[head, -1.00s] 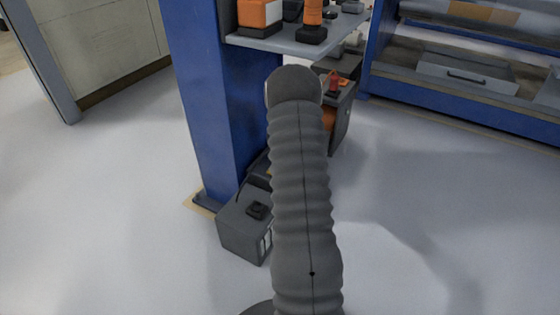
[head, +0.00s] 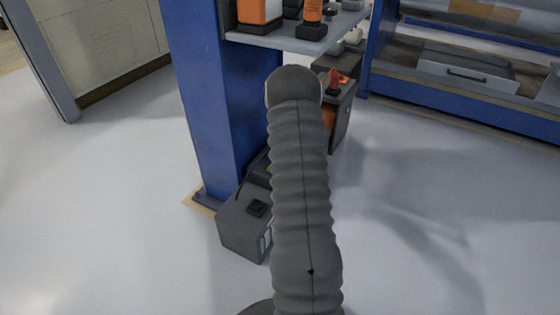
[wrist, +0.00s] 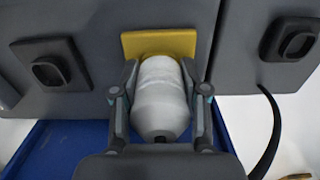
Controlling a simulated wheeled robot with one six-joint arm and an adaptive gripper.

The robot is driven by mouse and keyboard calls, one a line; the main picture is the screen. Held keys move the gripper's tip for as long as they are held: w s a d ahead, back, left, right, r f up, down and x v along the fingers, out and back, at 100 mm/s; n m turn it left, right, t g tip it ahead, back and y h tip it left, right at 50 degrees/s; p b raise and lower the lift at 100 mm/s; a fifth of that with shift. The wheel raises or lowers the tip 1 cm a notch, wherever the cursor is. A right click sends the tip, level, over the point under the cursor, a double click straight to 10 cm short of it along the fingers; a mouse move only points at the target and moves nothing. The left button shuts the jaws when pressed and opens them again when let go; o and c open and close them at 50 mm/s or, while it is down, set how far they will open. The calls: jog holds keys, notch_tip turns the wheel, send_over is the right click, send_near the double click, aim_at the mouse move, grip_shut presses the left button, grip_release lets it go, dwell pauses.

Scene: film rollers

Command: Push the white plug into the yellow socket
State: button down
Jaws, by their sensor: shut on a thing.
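The white plug (wrist: 160,98) is in the middle of the wrist view, between the two fingers of my gripper (wrist: 160,92). My gripper is shut on it, with one finger against each side. The yellow socket (wrist: 160,43) is a yellow plate on a grey panel just beyond the plug. The far end of the plug overlaps the lower part of the yellow plate. The plug hides the socket's opening, so I cannot tell how deep it sits. In the head view my own arm covers the middle, and neither gripper, plug nor socket shows there.
The grey panel has a dark-rimmed port on the left (wrist: 49,71) and one on the right (wrist: 298,44). A black cable (wrist: 270,130) hangs at the right. In the head view a blue post (head: 205,100), a shelf (head: 305,40) and a grey box (head: 243,225) stand near my arm.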

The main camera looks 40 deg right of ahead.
jog(key=c, duration=0.5)
grip_release()
jog(key=shift+r, duration=0.1)
notch_tip(320, 180, up, 7)
jog(key=shift+r, duration=0.15)
jog(key=shift+s, duration=0.1)
